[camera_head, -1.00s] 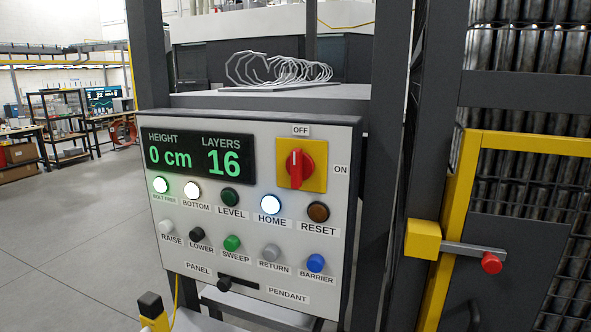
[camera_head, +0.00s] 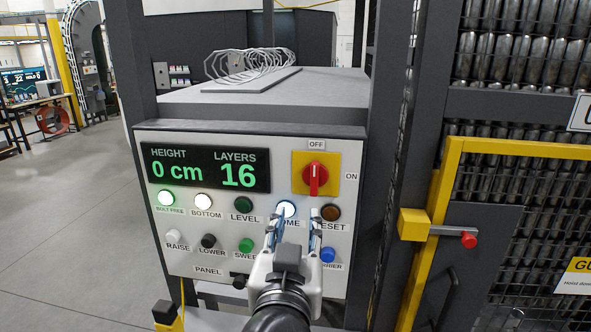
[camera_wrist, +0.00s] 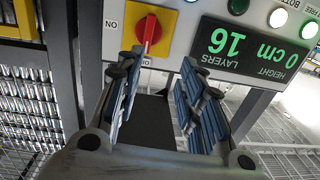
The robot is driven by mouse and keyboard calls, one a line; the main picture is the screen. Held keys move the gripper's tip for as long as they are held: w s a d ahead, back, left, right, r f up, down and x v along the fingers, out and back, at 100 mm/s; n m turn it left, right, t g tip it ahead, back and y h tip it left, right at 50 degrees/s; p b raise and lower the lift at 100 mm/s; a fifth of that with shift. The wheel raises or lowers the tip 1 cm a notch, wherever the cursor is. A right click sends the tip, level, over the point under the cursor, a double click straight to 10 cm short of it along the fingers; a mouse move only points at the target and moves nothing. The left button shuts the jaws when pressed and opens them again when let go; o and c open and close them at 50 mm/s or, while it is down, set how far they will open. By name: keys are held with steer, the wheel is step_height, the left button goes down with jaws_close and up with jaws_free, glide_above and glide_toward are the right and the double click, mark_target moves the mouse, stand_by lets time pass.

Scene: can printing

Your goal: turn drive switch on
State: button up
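The drive switch (camera_head: 316,175) is a red rotary knob on a yellow square plate (camera_head: 330,159) at the upper right of the grey control panel. Its handle stands vertical, in line with the OFF label above; the ON label is to its right. It also shows in the wrist view (camera_wrist: 150,32), where the picture is roughly upside down. My gripper (camera_head: 300,211) is open and empty, its blue-padded fingers spread below the switch, in front of the HOME and RESET row. The fingers show in the wrist view (camera_wrist: 160,63) too, with the switch beyond them, apart.
The panel display (camera_head: 206,168) reads 0 cm and 16 layers. Several lamps and buttons lie below it; my gripper partly covers some. A yellow-framed gate (camera_head: 447,165) with a red-tipped latch (camera_head: 468,240) stands at the right. Open floor (camera_head: 75,215) lies left.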

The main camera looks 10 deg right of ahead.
steer(key=h, duration=0.1)
steer(key=p, duration=0.5)
glide_toward(314, 178)
steer(key=x, duration=0.9)
steer(key=shift+w, duration=0.15)
jaws_close()
